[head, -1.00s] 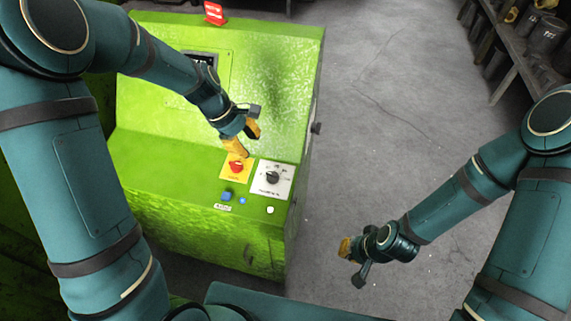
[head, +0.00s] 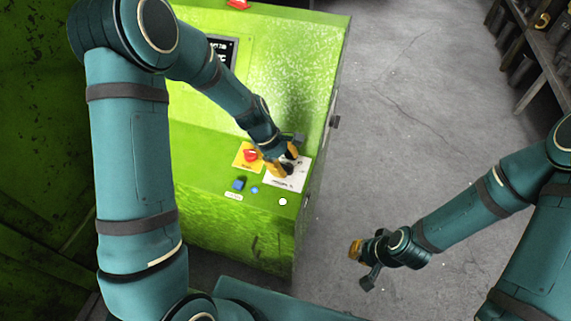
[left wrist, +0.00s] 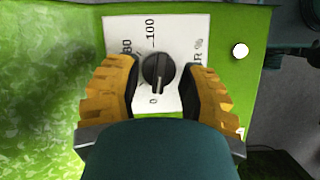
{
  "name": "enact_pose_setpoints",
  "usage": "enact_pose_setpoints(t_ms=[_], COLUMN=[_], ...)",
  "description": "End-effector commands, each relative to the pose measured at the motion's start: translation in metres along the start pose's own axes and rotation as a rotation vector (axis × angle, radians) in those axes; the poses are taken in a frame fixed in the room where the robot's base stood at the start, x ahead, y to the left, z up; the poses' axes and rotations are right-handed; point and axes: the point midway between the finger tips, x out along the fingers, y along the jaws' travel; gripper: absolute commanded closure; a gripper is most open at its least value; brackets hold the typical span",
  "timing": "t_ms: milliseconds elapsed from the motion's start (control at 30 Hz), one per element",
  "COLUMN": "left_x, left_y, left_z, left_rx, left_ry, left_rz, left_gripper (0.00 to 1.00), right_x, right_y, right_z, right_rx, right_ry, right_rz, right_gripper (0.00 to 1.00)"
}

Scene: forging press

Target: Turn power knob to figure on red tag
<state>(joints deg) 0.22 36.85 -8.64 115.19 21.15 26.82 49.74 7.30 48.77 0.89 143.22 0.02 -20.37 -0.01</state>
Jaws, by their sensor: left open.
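The black power knob (left wrist: 157,72) sits on a white dial plate (left wrist: 115,30) in the left wrist view. A pale line on the knob appears to run down toward the printed 0; 80 and 100 are printed above. My left gripper (left wrist: 163,68) is open, its yellow fingers on either side of the knob; contact cannot be told. In the head view the left gripper (head: 283,160) is over the dial plate (head: 290,183) and hides most of the knob. The red tag (head: 238,4) is cut off by the top edge, its figure unreadable. My right gripper (head: 356,249) hangs above the floor.
Beside the dial plate are a red button on a yellow plate (head: 243,163), a blue button (head: 238,185), a small blue light (head: 255,190) and a white button (head: 283,202). The green console (head: 215,215) has a dark screen. Open floor lies to the right, with a shelf beyond.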

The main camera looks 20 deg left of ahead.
Motion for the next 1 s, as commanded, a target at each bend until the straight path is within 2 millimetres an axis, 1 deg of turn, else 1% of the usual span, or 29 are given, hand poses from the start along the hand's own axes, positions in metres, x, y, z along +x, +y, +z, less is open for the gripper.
enact_pose_setpoints(t_ms=[300,367,400,433,800,1000], left_x=[0.0014,0.0014,0.0014,0.0014,0.0016,0.0013], left_y=[0.0002,0.0001,0.0001,0.0001,-0.0001,0.0001], left_z=[0.0002,0.0002,0.0002,0.0002,0.0004,0.0011], left_rx=[0.000,0.000,0.000,0.000,0.007,0.060], left_ry=[0.000,0.000,0.000,0.000,0.000,-0.001], left_rz=[0.000,0.000,0.000,0.000,-0.004,-0.029], left_gripper=[0.60,0.81,0.95,1.00,1.00,1.00], right_x=[0.0002,0.0002,0.0002,0.0002,-0.0006,-0.0060], right_y=[0.0000,0.0000,0.0000,0.0000,-0.0002,-0.0023], right_z=[-0.0003,-0.0003,-0.0003,-0.0003,-0.0002,0.0003], right_rx=[0.000,0.000,0.000,0.000,0.000,0.000], right_ry=[0.001,0.001,0.001,0.001,0.000,-0.002], right_rz=[0.000,0.000,0.000,0.000,0.000,0.000], right_gripper=[1.00,1.00,1.00,1.00,1.00,1.00])
